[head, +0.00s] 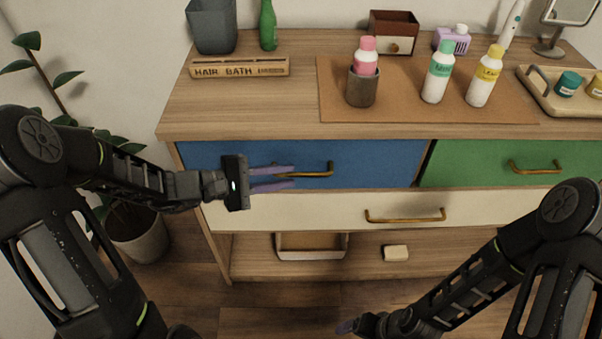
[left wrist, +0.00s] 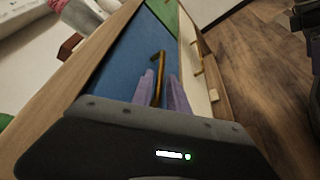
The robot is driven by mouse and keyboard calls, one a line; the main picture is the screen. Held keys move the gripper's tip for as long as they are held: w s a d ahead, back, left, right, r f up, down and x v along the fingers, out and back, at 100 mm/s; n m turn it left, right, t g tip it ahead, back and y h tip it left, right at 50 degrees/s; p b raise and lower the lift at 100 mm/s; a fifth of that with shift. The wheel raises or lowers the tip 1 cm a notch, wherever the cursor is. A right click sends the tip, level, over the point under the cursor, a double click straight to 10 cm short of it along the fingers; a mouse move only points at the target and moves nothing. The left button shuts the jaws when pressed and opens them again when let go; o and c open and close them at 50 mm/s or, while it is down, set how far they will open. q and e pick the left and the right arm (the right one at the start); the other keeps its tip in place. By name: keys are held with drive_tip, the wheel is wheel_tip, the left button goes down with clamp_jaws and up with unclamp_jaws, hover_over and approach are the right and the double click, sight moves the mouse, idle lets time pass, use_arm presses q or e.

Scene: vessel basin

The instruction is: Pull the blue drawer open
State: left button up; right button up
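The blue drawer (head: 375,160) is at the upper left of the cabinet, and its front looks flush with the cabinet. Its brass handle (head: 318,173) is a horizontal bar. My left gripper (head: 283,178) is at the left end of this handle, with one purple finger above the bar and one below. In the left wrist view, the blue drawer (left wrist: 125,60) fills the middle, and the handle (left wrist: 159,68) runs between the two fingers, which are apart. I cannot tell whether they touch it. My right gripper (head: 347,326) is low at the bottom, away from the cabinet, and mostly hidden.
A green drawer (head: 490,165) is to the right and a white drawer (head: 300,210) below. On the cabinet top stand several bottles, a cup (head: 362,88) and a tray (head: 545,98). An open shelf holds a white bin (head: 312,254) and a soap bar (head: 396,253). A plant (head: 140,235) is at left.

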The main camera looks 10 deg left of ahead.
sight(293, 175)
use_arm(q)
drive_tip(key=shift+x, duration=2.35)
drive_tip(key=shift+f, duration=0.1)
drive_tip(key=shift+c, duration=0.3)
clamp_jaws()
